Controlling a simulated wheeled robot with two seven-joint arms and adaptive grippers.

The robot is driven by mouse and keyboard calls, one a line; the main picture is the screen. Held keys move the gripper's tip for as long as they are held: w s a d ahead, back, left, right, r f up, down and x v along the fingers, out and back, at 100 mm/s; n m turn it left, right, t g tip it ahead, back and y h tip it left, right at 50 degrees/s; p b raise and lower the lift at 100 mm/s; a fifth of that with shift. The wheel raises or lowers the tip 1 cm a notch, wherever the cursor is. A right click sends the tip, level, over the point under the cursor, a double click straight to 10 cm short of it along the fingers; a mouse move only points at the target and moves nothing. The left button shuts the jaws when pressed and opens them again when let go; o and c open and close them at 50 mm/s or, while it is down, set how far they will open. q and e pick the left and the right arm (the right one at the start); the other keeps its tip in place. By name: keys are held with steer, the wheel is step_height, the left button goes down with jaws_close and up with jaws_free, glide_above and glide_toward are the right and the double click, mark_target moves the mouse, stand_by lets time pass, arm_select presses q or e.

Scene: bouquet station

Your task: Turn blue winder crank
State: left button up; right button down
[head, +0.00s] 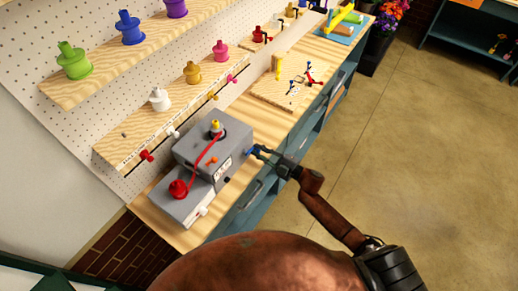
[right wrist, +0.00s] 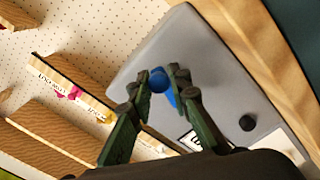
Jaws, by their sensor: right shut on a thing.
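The winder is a grey box (head: 208,150) on the wooden bench, with a red spool (head: 178,188) on its lower front part and a yellow-topped post on its upper part. A red ribbon runs between the spool and the post. The blue crank (head: 254,149) sticks out of the box's right side. My right gripper (head: 272,157) reaches it from the right and is shut on its knob. In the right wrist view the blue knob (right wrist: 159,81) sits between the two dark green fingertips, against the grey box. My left gripper does not show.
Shelves on the pegboard (head: 110,110) hold several coloured spools, such as a green one (head: 73,60) and a blue one (head: 130,27). A wooden board (head: 265,92) with small parts lies farther along the bench. The floor (head: 420,150) to the right is clear.

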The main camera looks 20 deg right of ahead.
steer(key=shift+a+m+p, duration=0.15)
steer(key=shift+m+p, duration=0.15)
steer(key=shift+m, duration=0.7)
steer(key=c, duration=2.2)
jaws_free()
steer(key=o, duration=0.4)
steer(key=shift+f, duration=0.2)
steer(key=v, duration=1.2)
steer(key=shift+s, duration=0.1)
